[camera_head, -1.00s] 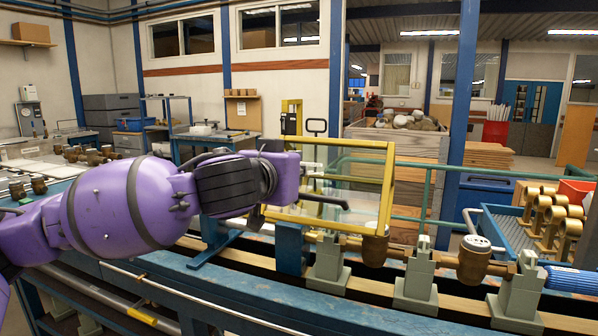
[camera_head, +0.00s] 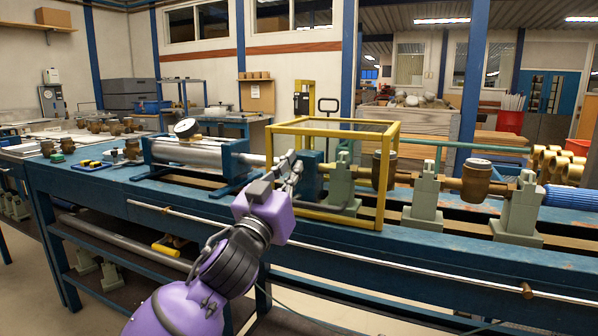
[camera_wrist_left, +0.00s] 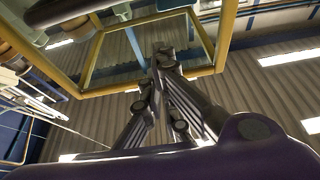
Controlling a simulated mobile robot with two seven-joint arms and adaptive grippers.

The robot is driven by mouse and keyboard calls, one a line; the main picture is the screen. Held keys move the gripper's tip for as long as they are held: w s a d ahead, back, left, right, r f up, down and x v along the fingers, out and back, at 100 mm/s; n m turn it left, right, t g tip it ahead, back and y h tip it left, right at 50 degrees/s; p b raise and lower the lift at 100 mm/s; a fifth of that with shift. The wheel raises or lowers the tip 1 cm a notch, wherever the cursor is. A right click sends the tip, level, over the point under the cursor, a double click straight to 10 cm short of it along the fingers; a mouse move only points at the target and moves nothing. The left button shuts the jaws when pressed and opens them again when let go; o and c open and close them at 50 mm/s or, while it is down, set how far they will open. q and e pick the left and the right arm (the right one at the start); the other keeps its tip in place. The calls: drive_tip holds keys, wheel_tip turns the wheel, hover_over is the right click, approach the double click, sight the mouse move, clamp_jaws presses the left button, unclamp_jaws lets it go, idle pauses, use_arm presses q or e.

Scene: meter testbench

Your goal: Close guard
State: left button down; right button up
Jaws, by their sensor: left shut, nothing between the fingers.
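The guard (camera_head: 383,180) is a yellow-framed box with clear panels, standing around part of the pipe line on the blue bench. Its front bottom bar lies low, near the bench front. My left gripper (camera_head: 288,163) is shut and empty, pointing up at the guard's front left side; whether it touches the frame I cannot tell. In the left wrist view the closed fingers (camera_wrist_left: 158,62) point toward a yellow frame bar (camera_wrist_left: 228,30) of the guard. My right gripper is not in view.
Inside and right of the guard stand grey-green supports (camera_head: 425,200) and brown meters (camera_head: 476,180) on the pipe line. A silver cylinder (camera_head: 190,155) with a gauge (camera_head: 186,128) lies left on the bench.

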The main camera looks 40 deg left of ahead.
use_arm(q)
drive_tip(key=shift+t+y, duration=0.3)
drive_tip(key=shift+t, duration=0.6)
drive_tip(key=f+b, duration=0.2)
drive_tip(key=f, duration=0.1)
drive_tip(key=s+f+b, duration=0.1)
drive_tip(key=f+b, duration=0.1)
drive_tip(key=b, duration=0.1)
drive_tip(key=shift+s+d+f, duration=0.2)
drive_tip(key=shift+f, duration=0.2)
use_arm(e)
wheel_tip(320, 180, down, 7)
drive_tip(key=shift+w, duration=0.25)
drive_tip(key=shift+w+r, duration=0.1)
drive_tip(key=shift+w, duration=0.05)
use_arm(q)
wheel_tip(320, 180, up, 5)
drive_tip(key=s+p, duration=0.1)
drive_tip(key=p, duration=0.4)
drive_tip(key=v, duration=1)
drive_tip(key=shift+f, duration=0.25)
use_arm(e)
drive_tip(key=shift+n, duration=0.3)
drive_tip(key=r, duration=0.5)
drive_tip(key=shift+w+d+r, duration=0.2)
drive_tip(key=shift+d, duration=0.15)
